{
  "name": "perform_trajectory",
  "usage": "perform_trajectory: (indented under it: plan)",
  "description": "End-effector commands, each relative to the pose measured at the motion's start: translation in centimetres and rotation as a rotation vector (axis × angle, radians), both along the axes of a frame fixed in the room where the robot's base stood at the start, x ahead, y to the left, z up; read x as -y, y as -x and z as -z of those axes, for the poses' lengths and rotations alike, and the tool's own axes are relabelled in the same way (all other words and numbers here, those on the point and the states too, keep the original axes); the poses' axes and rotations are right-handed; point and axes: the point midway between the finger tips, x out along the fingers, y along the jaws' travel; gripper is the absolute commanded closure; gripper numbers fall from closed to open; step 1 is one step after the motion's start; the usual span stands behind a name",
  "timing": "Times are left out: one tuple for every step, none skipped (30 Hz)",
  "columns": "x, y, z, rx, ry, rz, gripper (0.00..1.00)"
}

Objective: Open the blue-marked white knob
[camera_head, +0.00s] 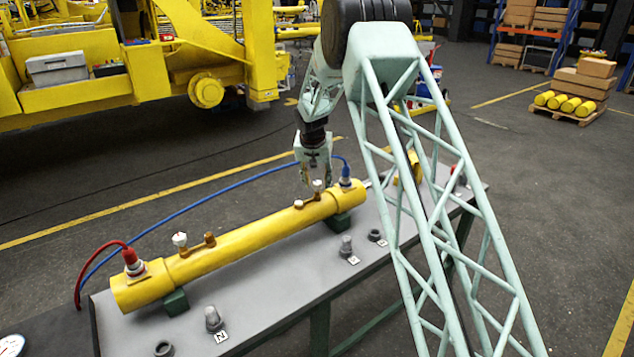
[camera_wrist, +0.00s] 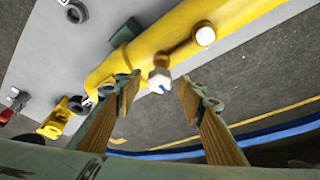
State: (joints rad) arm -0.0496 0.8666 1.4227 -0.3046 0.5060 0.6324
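The white knob with a blue mark (camera_wrist: 160,82) sits on the side of the yellow cylinder (camera_wrist: 140,50), by its brass fitting. In the head view the white knob (camera_head: 318,185) stands near the right end of the yellow cylinder (camera_head: 245,243), just below my gripper (camera_head: 317,180). My gripper is open. In the wrist view its two wood-coloured fingers (camera_wrist: 160,88) lie left and right of the knob, with gaps on both sides. Whether the fingertips reach down to the knob's height is hard to tell. Another white knob (camera_head: 179,240) is near the cylinder's left end.
The grey table (camera_head: 265,290) holds small grey fittings (camera_head: 213,318) in front. A pale round cap (camera_wrist: 205,36) sits beside the knob.

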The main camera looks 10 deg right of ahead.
Motion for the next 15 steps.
perform_trajectory:
  plan:
    - [0.01, -0.01, 0.01, 0.0, 0.0, 0.0, 0.64]
    - [0.01, -0.01, 0.01, 0.0, 0.0, 0.0, 0.64]
    - [0.01, 0.0, 0.01, 0.0, 0.0, 0.0, 0.64]
    - [0.01, 0.0, 0.01, 0.0, 0.0, 0.0, 0.64]
    - [0.01, 0.0, 0.01, 0.0, 0.0, 0.0, 0.64]
    - [0.01, 0.0, 0.0, 0.0, 0.0, 0.0, 0.64]
    - [0.01, 0.0, 0.0, 0.0, 0.0, 0.0, 0.66]
    - [0.01, 0.01, 0.0, 0.0, 0.0, 0.0, 0.68]
    - [0.01, 0.01, 0.01, 0.0, 0.0, 0.0, 0.72]
    - [0.02, 0.01, 0.01, 0.0, 0.0, 0.0, 0.75]
    - [0.02, 0.01, 0.01, 0.0, 0.0, 0.0, 0.77]
    - [0.02, 0.02, 0.0, 0.0, 0.0, 0.0, 0.81]
    - [0.02, 0.02, 0.0, 0.0, 0.0, 0.0, 0.84]
    - [0.0, 0.02, 0.01, 0.0, 0.0, 0.0, 0.86]
    - [0.0, 0.02, 0.01, 0.0, 0.0, 0.0, 0.87]
